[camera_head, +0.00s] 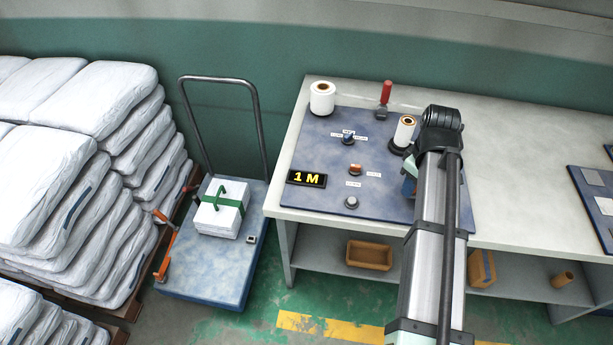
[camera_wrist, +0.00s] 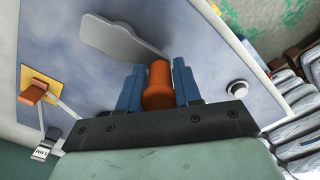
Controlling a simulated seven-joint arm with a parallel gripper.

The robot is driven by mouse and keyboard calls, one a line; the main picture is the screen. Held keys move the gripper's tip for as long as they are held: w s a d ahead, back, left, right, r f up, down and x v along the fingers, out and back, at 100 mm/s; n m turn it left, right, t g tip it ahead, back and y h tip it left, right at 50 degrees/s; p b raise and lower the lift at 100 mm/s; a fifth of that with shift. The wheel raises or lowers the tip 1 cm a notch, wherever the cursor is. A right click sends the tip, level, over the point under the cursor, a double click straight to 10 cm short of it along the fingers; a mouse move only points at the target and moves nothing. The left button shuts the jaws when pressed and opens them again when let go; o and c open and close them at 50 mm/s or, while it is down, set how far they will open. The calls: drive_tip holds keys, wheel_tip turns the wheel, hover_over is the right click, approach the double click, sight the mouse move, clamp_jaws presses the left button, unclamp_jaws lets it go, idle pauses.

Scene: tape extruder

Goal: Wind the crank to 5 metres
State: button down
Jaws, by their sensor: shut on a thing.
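In the wrist view the blue fingers of my gripper (camera_wrist: 158,72) are shut on an upright orange handle (camera_wrist: 158,88), one finger on each side. A flat grey crank arm (camera_wrist: 122,38) lies over the blue panel just beyond the fingers. In the head view a black display (camera_head: 307,179) reads "1 M" in yellow. It sits at the left edge of the blue panel (camera_head: 320,150) on the bench. My arm hides the crank and my fingers in the head view.
A white roll (camera_head: 322,98), a red-handled lever (camera_head: 385,95) and a smaller roll (camera_head: 404,131) stand on the panel's far side. Knobs, one orange (camera_head: 355,169), and a round button (camera_head: 351,202) are left of my arm. A cart (camera_head: 210,262) stands left of the bench.

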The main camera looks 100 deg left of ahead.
drive_tip(key=shift+w, duration=0.1)
drive_tip(key=shift+a, duration=1)
drive_tip(key=shift+w+a, duration=0.35)
drive_tip(key=shift+a, duration=0.45)
drive_tip(key=shift+w, duration=0.1)
